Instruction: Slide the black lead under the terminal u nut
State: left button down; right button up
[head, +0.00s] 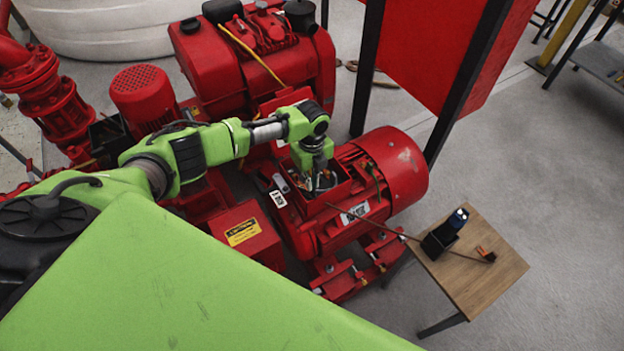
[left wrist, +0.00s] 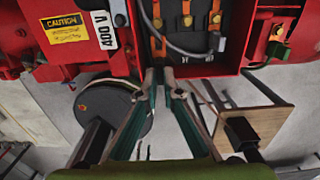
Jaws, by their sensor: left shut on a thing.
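The open red terminal box (head: 340,190) sits on top of the red motor (head: 395,165). In the left wrist view several orange-copper terminal bars with nuts (left wrist: 186,20) stand in the box (left wrist: 240,62). A dark grey-black lead (left wrist: 180,48) curves across in front of them, toward the right-hand bar; I cannot tell whether its end is under a nut. My left gripper (head: 318,184) points down into the box. Its fingertips (left wrist: 160,76) are nearly together at the box's near edge, shut on what appears to be the black lead, though the gripped part is hard to make out. My right gripper is not in view.
A "400 V" label (left wrist: 105,30) and a yellow caution sign (left wrist: 64,28) are beside the box. A small wooden table (head: 470,270) on the right bears a black holder (head: 438,240) and a small orange-black item (head: 486,253). Red pump parts crowd the left; open floor lies right.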

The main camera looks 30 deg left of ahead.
pick_arm(q)
jog(key=shift+f+b, duration=1.5)
jog(key=shift+f, duration=0.65)
jog(key=shift+f, duration=0.15)
jog(key=shift+w+a+b, duration=0.35)
jog(key=shift+a+b, duration=0.15)
jog(key=shift+a, duration=0.1)
jog(key=shift+w+a+b, duration=0.3)
jog(key=shift+a+b, duration=0.15)
jog(key=shift+a, duration=0.1)
jog(key=c, duration=1.8)
grip_release()
notch_tip(320, 180, up, 9)
jog(key=p, duration=0.8)
